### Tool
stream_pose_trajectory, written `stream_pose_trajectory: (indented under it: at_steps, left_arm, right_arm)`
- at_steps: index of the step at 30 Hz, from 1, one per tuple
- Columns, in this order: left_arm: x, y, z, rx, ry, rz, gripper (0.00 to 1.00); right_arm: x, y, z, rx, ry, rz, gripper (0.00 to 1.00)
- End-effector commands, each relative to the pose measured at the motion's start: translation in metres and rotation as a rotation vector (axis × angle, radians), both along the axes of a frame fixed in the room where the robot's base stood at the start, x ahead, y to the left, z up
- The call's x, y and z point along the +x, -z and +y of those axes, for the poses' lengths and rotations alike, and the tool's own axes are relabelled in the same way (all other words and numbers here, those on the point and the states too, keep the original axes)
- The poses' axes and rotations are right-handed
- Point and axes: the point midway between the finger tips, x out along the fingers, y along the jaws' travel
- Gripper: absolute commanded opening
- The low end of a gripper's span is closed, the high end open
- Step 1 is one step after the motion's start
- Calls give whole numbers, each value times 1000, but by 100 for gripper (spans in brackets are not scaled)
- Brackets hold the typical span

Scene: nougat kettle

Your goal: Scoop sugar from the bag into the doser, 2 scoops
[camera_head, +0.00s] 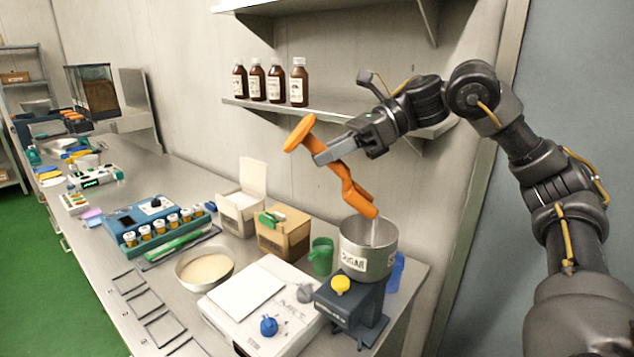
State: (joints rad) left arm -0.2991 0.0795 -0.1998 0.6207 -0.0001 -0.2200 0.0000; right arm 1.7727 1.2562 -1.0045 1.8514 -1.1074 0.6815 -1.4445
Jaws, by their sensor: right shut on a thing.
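My right gripper (335,152) is shut on an orange scoop (350,188) and holds it tilted, one end up at the left and the other down at the right. The scoop's lower end is over the open top of a steel doser pot (362,262) labelled SUGAR, on a dark stand. A thin pale streak shows below that end, inside the pot; it looks like falling sugar. A brown box-like bag (284,238) with a green item on top and an open white box (240,208) stand to the left; I cannot tell which holds sugar. My left gripper is out of view.
A green cup (320,257) stands beside the doser, a blue item (396,272) behind it. A white scale (262,305) and a bowl of beige powder (205,267) stand in front. A wall shelf (335,106) with brown bottles (298,82) is close behind my right gripper.

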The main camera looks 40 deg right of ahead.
Motion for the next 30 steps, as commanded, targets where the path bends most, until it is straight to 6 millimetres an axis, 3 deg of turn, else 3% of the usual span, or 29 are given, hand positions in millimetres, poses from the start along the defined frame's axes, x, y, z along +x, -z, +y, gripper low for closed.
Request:
stream_pose_trajectory:
  at_steps: [1,3,12,30]
  left_arm:
    - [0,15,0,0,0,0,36]
    - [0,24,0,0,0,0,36]
    - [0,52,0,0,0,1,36]
    - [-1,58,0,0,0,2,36]
  right_arm:
    - [-2,5,-4,25,3,-19,0]
    - [-4,2,-7,58,1,-42,0]
    - [-13,-13,-18,163,1,-118,0]
    - [-15,-21,-22,195,0,-141,0]
